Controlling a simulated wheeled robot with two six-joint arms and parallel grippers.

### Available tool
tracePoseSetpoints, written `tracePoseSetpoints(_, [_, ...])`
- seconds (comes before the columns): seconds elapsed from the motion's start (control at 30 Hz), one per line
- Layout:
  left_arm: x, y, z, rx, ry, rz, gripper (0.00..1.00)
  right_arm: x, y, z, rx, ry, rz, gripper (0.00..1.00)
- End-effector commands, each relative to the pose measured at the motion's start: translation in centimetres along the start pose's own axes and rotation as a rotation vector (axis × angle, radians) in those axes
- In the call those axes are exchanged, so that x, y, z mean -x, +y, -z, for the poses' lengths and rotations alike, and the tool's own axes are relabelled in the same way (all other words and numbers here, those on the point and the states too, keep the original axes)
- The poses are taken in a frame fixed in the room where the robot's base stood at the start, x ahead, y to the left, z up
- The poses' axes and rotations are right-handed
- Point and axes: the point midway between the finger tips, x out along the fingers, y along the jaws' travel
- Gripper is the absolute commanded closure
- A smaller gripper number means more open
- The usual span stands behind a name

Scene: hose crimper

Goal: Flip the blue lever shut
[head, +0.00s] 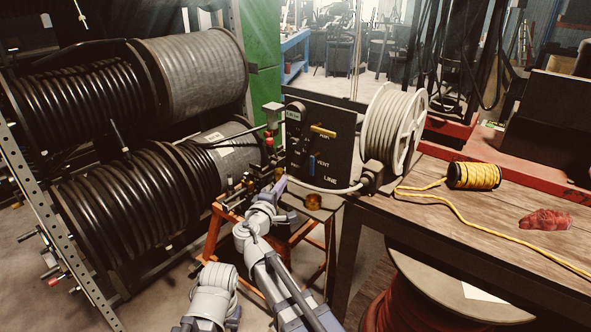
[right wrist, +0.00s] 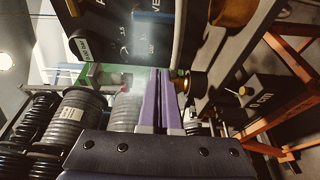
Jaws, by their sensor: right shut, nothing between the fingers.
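The blue lever (head: 312,165) stands upright on a black panel (head: 340,153), beside the "VENT" lettering and above "LINE". A yellow lever (head: 322,131) lies nearly level higher on the same panel. My right gripper (head: 281,185) is just left of the panel's lower left corner, apart from the blue lever in the picture. In the right wrist view its purple fingers (right wrist: 159,85) are together and empty, with the lettered panel (right wrist: 150,30) beyond them. My left gripper is out of view.
A white hose reel (head: 393,130) is right of the panel. A wooden bench (head: 460,205) holds a yellow rope spool (head: 474,176) and a red rag (head: 545,219). Large black hose reels (head: 120,210) fill the left. An orange stand (head: 214,235) is below the panel.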

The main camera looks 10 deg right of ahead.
Motion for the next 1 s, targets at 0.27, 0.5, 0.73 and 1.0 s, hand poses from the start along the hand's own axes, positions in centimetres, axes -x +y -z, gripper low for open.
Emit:
tracePoseSetpoints(0.27, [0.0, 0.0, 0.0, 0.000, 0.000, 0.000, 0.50, 0.0, 0.0, 0.0, 0.000, 0.000, 0.000, 1.00])
tracePoseSetpoints(0.5, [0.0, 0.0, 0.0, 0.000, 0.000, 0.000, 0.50, -2.0, 0.0, 0.1, -0.001, -0.003, 0.001, 1.00])
tracePoseSetpoints(0.73, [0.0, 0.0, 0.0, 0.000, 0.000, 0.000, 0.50, -6.8, 0.0, 0.2, -0.001, -0.003, 0.001, 1.00])
tracePoseSetpoints(1.0, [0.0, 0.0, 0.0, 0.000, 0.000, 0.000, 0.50, -9.4, 0.0, -1.5, -0.001, -0.001, 0.001, 1.00])
